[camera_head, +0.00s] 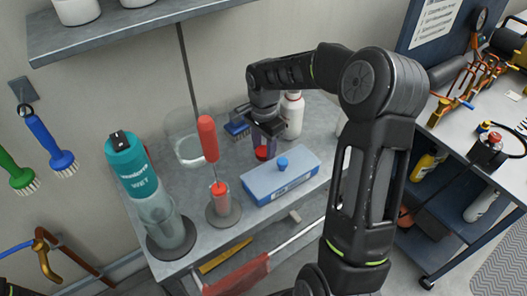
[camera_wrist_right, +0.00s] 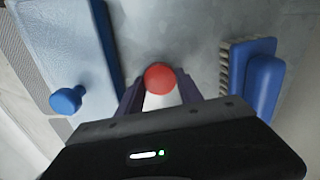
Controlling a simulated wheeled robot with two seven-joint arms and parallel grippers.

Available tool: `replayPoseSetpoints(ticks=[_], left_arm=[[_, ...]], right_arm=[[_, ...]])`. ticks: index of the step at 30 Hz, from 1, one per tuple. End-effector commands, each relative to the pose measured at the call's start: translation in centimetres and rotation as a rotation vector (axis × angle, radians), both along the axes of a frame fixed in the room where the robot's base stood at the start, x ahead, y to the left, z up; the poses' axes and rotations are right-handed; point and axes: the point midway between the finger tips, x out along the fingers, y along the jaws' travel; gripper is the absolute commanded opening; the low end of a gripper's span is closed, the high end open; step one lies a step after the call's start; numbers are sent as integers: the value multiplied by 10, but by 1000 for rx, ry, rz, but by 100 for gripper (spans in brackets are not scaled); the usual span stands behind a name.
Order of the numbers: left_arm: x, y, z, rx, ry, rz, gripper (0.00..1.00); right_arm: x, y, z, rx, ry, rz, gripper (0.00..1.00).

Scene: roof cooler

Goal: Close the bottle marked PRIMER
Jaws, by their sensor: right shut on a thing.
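My right gripper (camera_head: 264,150) points down over the bench and is shut on a small round red cap (camera_head: 262,153). In the right wrist view, the red cap (camera_wrist_right: 160,78) sits between the tips of the two fingers. A white bottle (camera_head: 293,117) stands upright just behind and right of the gripper, partly covered by my arm. I cannot read PRIMER on any bottle. My left gripper is not in view.
A blue box with a blue knob (camera_head: 281,178) lies in front of the gripper. A blue brush (camera_head: 237,129) is close on its left. A red-handled tool (camera_head: 208,138) stands in a holder, and a teal bottle (camera_head: 131,165) stands farther left. A shelf (camera_head: 140,22) hangs above.

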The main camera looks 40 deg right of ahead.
Motion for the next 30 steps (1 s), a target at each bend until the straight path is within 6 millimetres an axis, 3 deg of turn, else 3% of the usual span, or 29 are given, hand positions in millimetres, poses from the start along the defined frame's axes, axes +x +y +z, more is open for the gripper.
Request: replayPoseSetpoints(ticks=[11, 22, 30], left_arm=[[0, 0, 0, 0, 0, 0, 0], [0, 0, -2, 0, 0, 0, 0], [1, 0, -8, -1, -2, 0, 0]], right_arm=[[0, 0, 0, 0, 0, 0, 5], [1, 0, 8, -2, -1, 0, 5], [1, 0, 51, 0, -5, 1, 5]])
